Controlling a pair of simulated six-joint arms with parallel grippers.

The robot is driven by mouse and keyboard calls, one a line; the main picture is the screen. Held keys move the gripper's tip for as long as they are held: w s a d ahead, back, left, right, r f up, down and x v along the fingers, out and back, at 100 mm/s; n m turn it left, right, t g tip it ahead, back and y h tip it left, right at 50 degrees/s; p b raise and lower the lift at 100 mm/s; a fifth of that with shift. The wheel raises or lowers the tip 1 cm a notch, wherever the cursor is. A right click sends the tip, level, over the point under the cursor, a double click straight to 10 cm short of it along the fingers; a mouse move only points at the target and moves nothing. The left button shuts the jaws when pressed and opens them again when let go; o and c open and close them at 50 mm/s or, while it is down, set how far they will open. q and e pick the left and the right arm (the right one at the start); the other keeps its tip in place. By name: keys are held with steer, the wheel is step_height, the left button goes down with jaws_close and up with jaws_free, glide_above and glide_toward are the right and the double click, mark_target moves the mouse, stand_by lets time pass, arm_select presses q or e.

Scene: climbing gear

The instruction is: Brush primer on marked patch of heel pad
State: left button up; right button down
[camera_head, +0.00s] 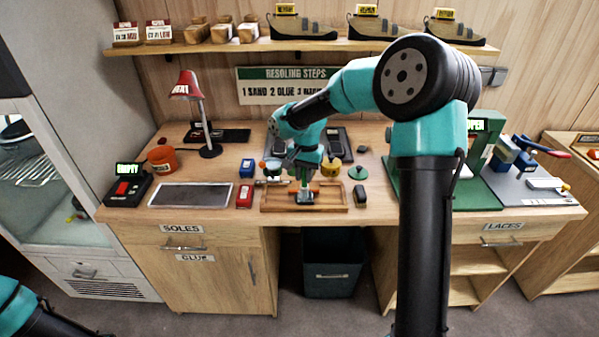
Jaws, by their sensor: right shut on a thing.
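My right gripper (304,186) points down over the shallow wooden tray (338,207) at the front middle of the bench. It is shut on a thin thing, seemingly the brush, which is too small and too covered to make out clearly. Orange pieces show on both sides of the fingertips. The heel pad and its marked patch cannot be told apart under the gripper. My left gripper is out of view; only part of that arm shows at bottom left.
A red block (244,197) and a blue box (247,168) stand left of the tray. Further left are a grey mat (190,195), an orange pot (162,159) and a red lamp (187,85). A green-based machine (470,196) stands right. My right arm hides part of the bench.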

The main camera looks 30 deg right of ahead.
steer(key=shift+w+a, duration=0.35)
steer(key=shift+a, duration=0.25)
steer(key=shift+w+a, duration=0.35)
steer(key=shift+a, duration=0.25)
steer(key=shift+w+d, duration=0.15)
steer(key=shift+d, duration=0.1)
steer(key=s+d, duration=0.1)
steer(key=d, duration=0.2)
steer(key=s+d, duration=0.1)
steer(key=shift+s+d, duration=0.3)
steer(key=shift+s, duration=0.05)
steer(key=shift+w+a, duration=0.45)
steer(key=shift+a, duration=0.35)
steer(key=shift+w+a, duration=0.45)
steer(key=shift+a, duration=0.35)
steer(key=shift+w+a, duration=0.45)
steer(key=shift+a, duration=0.35)
step_height(320, 180, up, 8)
steer(key=shift+a, duration=0.1)
